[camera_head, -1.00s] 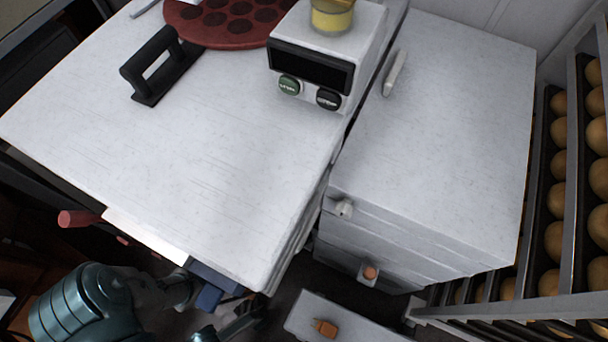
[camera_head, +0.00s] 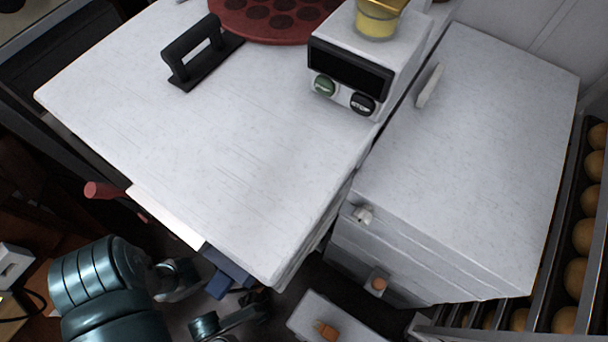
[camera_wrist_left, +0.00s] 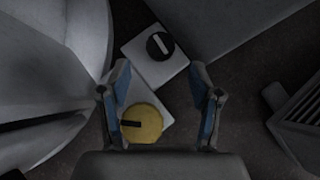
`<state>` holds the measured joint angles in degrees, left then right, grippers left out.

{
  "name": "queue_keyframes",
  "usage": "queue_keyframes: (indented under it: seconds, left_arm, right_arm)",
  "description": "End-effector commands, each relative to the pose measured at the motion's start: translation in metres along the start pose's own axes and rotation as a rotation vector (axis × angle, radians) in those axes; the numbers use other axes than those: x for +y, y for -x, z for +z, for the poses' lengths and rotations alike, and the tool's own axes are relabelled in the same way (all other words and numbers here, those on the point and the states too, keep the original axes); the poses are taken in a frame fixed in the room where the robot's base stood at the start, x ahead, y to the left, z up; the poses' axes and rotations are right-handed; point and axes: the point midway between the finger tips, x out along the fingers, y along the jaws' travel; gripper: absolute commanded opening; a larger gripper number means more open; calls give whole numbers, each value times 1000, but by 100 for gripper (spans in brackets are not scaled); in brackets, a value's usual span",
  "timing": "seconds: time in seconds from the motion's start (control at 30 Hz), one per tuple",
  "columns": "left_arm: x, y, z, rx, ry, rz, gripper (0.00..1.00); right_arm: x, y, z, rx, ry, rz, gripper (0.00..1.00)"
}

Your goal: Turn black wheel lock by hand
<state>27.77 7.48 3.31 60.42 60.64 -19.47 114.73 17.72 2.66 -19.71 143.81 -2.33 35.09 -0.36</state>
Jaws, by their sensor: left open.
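A black round knob (camera_wrist_left: 160,45) with a pale bar across it sits on a white square plate in the left wrist view; it looks like the black wheel lock. A yellow disc (camera_wrist_left: 143,123) with a dark slot lies nearer, on another pale plate. My left gripper (camera_wrist_left: 160,70) is open and empty, its blue-padded fingers spread on either side below the knob, not visibly touching it. In the head view my left gripper (camera_head: 232,298) is low, beside the white table's front corner. I cannot make out the black knob there. My right gripper is not in view.
The white table (camera_head: 220,140) carries a black handle (camera_head: 200,55), a red holed plate (camera_head: 275,18) and a control box (camera_head: 348,65) with green and black buttons. A white cabinet (camera_head: 470,150) stands to its right, then a rack (camera_head: 560,230) of round brown items.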

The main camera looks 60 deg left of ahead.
Motion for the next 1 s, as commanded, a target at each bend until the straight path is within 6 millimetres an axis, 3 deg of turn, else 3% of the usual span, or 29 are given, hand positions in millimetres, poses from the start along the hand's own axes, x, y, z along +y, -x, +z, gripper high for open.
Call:
queue_keyframes:
  seconds: [0.2,0.63,0.87,1.0]
  left_arm:
    - [-1,20,0,-1,1,-2,64]
    - [0,25,3,-6,7,3,64]
    - [2,60,48,-90,98,109,64]
    - [-13,88,51,-92,187,200,64]
  right_arm:
    - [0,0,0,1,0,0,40]
    - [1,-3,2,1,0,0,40]
    - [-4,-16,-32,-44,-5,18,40]
    - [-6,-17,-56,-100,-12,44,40]
